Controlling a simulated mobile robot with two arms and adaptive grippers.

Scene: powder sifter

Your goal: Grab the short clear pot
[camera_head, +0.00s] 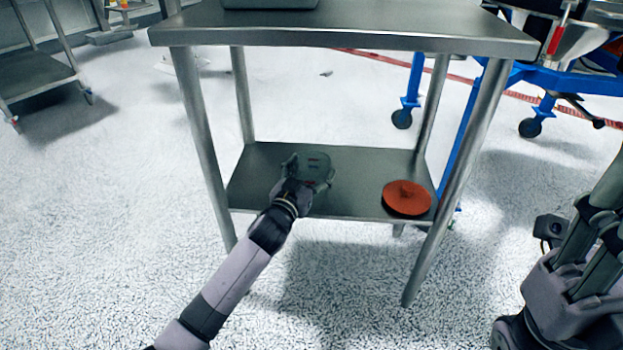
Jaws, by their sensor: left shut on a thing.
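The short clear pot (322,168) is on the lower shelf of the metal table, left of the shelf's middle. It is see-through and looks dark against the shelf. My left gripper (302,172) reaches in from the front left and is shut on the pot. The fingers and the arm end hide part of its near side. My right gripper (592,250) is at the right edge, partly cut off by the frame, away from the table. Its fingertips do not show clearly.
A round orange-red lid-like disc (407,198) lies on the lower shelf (357,200), right of the pot. The tabletop (350,25) overhangs the shelf, and metal legs stand at its corners. A blue wheeled frame (560,80) stands behind right.

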